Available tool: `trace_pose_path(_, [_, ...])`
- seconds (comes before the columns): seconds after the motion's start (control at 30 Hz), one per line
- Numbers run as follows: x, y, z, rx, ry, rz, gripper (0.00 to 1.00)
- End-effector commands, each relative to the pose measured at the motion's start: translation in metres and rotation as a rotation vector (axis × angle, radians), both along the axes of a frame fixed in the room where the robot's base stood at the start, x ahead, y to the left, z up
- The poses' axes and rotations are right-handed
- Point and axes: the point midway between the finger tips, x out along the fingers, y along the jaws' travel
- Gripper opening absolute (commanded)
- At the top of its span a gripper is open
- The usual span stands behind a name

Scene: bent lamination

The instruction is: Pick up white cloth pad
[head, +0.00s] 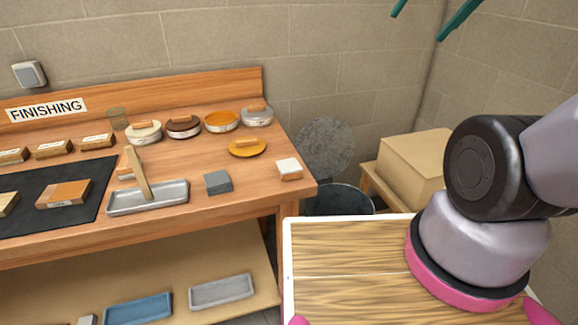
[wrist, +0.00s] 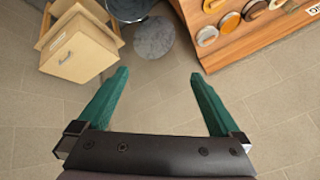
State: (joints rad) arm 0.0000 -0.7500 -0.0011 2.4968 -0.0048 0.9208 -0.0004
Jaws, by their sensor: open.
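The white cloth pad (head: 289,168) looks like a small block with a white top and a tan lower part. It sits on the bench top near its right front corner in the head view. I cannot make it out in the wrist view. My gripper (head: 430,14) shows only as teal fingers at the top edge of the head view, high above and to the right of the pad, well apart from it. In the wrist view my gripper (wrist: 159,74) is open and empty, with floor between its fingers.
A bin (head: 338,200), a round grey disc (head: 325,147) and a tan box (head: 412,165) stand right of the bench.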

Motion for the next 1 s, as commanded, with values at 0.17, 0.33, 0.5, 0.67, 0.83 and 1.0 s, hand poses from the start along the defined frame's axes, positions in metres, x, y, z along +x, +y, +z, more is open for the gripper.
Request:
trace_pose_path(0.17, [0.0, 0.0, 0.0, 0.0, 0.0, 0.0, 1.0])
trace_pose_path(0.33, [0.0, 0.0, 0.0, 0.0, 0.0, 0.0, 1.0])
trace_pose_path(0.5, [0.002, 0.001, -0.001, -0.009, 0.003, 0.01, 1.0])
trace_pose_path(0.67, [0.023, 0.01, -0.014, -0.109, 0.036, 0.142, 1.0])
trace_pose_path(0.83, [0.064, 0.032, -0.05, -0.294, 0.095, 0.464, 1.0])
trace_pose_path(1.0, [0.1, 0.059, -0.098, -0.428, 0.132, 0.84, 1.0])
